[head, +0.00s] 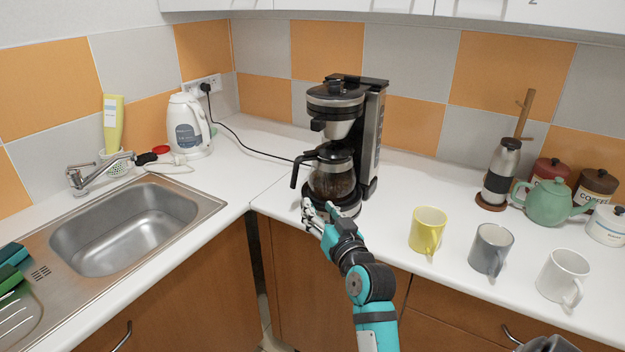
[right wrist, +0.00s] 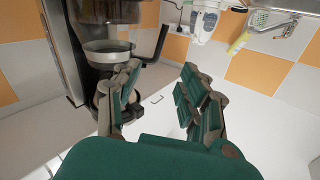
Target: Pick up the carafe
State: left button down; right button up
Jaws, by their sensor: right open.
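The carafe (head: 333,178) is a glass jug with dark contents, a steel band and a black handle on its left side. It stands upright on the plate of the black and steel coffee machine (head: 368,130). My right gripper (head: 318,209) is open and empty, in front of the carafe and slightly below its handle. In the right wrist view the fingers (right wrist: 160,74) are spread apart. There the carafe (right wrist: 108,48) shows partly behind the left finger, with its handle above the gap between the fingers. My left gripper is not in view.
A yellow mug (head: 427,229), a grey mug (head: 491,249) and a white mug (head: 563,276) stand to the right. A green teapot (head: 549,201) is behind them. A sink (head: 125,230) and a white kettle (head: 188,126) are on the left. A black cord crosses the corner counter.

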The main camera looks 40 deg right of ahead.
jog(key=p, duration=0.2)
send_near(296, 176)
jog(key=x, duration=0.5)
jog(key=shift+w+d, duration=0.1)
jog(key=shift+d, duration=0.05)
jog(key=shift+w, duration=0.25)
jog(key=x, duration=0.5)
jog(key=shift+p, duration=0.4)
jog(key=shift+w+d, duration=0.1)
jog(key=shift+w, duration=0.1)
jog(key=shift+s, duration=0.1)
jog(key=shift+c, duration=0.2)
grip_shut()
